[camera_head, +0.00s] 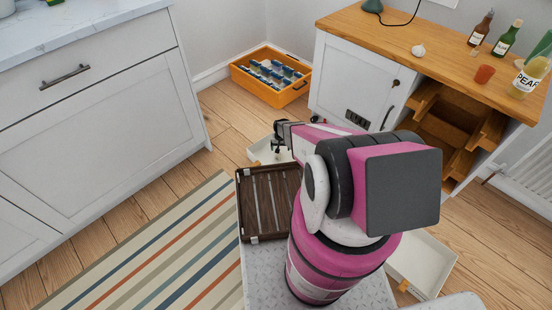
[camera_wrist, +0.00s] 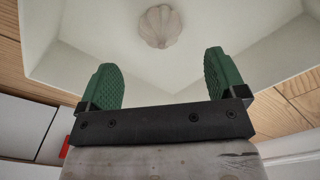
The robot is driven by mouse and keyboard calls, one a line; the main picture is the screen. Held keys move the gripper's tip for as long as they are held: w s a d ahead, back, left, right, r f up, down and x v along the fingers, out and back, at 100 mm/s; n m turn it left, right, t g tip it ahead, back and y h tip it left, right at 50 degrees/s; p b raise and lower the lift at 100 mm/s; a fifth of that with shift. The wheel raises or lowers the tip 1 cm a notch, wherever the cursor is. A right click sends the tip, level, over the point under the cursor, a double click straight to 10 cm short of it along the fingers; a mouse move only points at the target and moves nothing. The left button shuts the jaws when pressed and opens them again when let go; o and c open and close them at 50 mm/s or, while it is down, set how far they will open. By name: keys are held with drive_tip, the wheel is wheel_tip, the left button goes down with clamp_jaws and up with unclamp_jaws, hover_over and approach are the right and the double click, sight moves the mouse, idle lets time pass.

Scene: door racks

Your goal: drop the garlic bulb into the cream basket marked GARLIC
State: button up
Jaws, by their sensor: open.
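A pale, ribbed garlic bulb (camera_wrist: 160,26) lies inside a cream basket (camera_wrist: 70,68) in the wrist view, beyond my fingertips and between them, touching neither. My gripper (camera_wrist: 162,66) is open and empty, its two green fingers apart. In the head view my gripper (camera_head: 278,147) is over the cream basket (camera_head: 256,154) on the floor, which my arm partly hides. A second white bulb (camera_head: 418,50) sits on the wooden cabinet top. Another cream basket (camera_head: 424,258) is on the floor at the right. No GARLIC marking is readable on either basket.
A brown slatted tray (camera_head: 268,203) is in front of my arm. An orange crate (camera_head: 270,76) with blue-topped items stands by the wall. White drawers (camera_head: 100,130) bound the left.

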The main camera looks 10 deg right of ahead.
wheel_tip(320, 180, up, 10)
idle(0.4)
drive_tip(key=shift+r, duration=0.15)
